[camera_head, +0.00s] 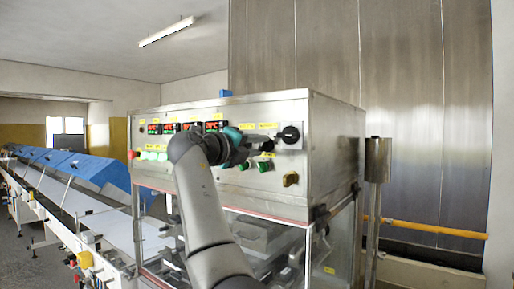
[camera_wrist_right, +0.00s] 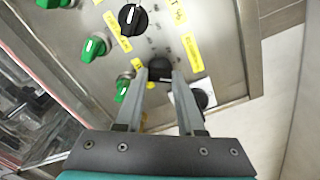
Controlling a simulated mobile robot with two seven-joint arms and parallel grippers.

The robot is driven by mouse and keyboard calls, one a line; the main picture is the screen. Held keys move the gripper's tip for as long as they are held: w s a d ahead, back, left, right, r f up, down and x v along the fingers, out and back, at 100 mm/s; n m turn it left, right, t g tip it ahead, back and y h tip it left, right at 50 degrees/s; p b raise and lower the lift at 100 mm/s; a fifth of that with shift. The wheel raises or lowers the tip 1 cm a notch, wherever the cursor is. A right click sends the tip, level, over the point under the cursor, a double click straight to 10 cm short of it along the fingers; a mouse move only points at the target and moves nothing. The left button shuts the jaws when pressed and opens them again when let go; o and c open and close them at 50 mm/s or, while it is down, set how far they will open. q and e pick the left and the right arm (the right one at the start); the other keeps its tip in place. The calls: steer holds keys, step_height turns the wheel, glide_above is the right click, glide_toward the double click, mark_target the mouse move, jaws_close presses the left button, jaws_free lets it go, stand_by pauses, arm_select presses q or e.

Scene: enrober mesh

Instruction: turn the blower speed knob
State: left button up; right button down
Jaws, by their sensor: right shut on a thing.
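My right gripper (camera_head: 254,146) is at the front of the steel control panel (camera_head: 220,106), its arm rising from below. In the right wrist view the two fingers of my right gripper (camera_wrist_right: 160,82) are shut on a black knob (camera_wrist_right: 160,66), one on each side. The label lettering is too small to read, so I cannot confirm from it that this is the blower speed knob. Another black knob (camera_wrist_right: 133,18) on the panel is free. My left gripper is out of view.
A black rotary switch on a white plate (camera_head: 290,135) is just right of the gripper. Green knobs (camera_wrist_right: 95,47) sit close by. Red displays (camera_head: 211,126) line the panel's left. A conveyor with blue covers (camera_head: 100,172) runs left; a steel post (camera_head: 377,160) stands right.

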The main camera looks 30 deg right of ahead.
steer(key=shift+m, duration=0.9)
steer(key=c, duration=0.5)
jaws_free()
steer(key=b+v, duration=0.4)
steer(key=v, duration=1.1)
steer(key=shift+s+a, duration=0.1)
steer(key=shift+f, duration=0.1)
